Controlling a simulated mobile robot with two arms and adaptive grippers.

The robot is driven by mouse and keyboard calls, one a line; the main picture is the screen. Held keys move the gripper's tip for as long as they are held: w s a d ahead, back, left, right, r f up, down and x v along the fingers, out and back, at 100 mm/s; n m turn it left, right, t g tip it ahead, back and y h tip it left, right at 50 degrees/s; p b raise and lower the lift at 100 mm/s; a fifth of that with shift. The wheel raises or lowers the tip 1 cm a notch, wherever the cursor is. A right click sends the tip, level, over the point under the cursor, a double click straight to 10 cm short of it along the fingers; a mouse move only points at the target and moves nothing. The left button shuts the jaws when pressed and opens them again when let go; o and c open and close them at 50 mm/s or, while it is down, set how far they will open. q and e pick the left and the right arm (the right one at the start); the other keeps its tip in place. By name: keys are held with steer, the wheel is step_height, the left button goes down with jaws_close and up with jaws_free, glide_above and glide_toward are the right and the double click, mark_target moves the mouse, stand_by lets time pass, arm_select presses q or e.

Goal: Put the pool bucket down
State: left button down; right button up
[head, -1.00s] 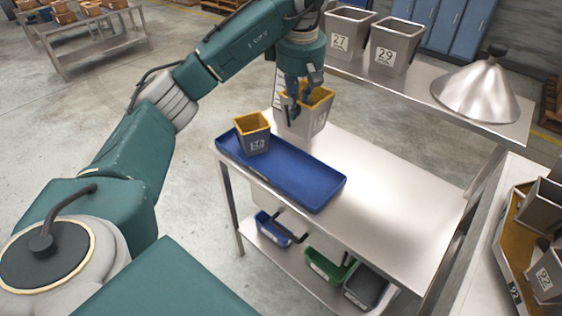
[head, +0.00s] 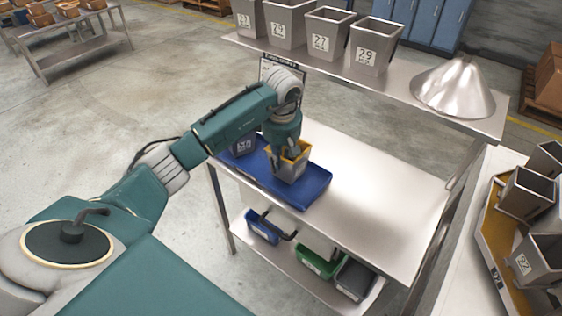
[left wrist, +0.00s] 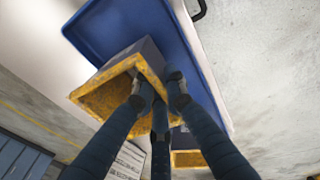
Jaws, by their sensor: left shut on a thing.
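A grey bucket with a yellow rim, the pool bucket (head: 290,168), is in my left gripper (head: 290,152). It is at the right part of the blue tray (head: 311,192); I cannot tell whether its base touches the tray. In the left wrist view the fingers (left wrist: 158,92) close on one wall of the bucket (left wrist: 118,90), over the blue tray (left wrist: 108,28). A second yellow-rimmed bucket (head: 243,147) stands on the tray's left part, partly hidden by my arm. Its rim also shows in the left wrist view (left wrist: 188,159). My right gripper is out of view.
The steel table (head: 385,190) is clear right of the tray. A raised shelf (head: 400,85) behind holds several numbered grey buckets and a metal cone (head: 453,88). Blue and green bins (head: 318,262) sit on the lower shelf. More grey buckets (head: 528,192) stand at the right.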

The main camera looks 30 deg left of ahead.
arm_select(q)
steer(key=shift+f, duration=0.75)
steer(key=shift+f, duration=0.1)
steer(key=c, duration=1.8)
jaws_free()
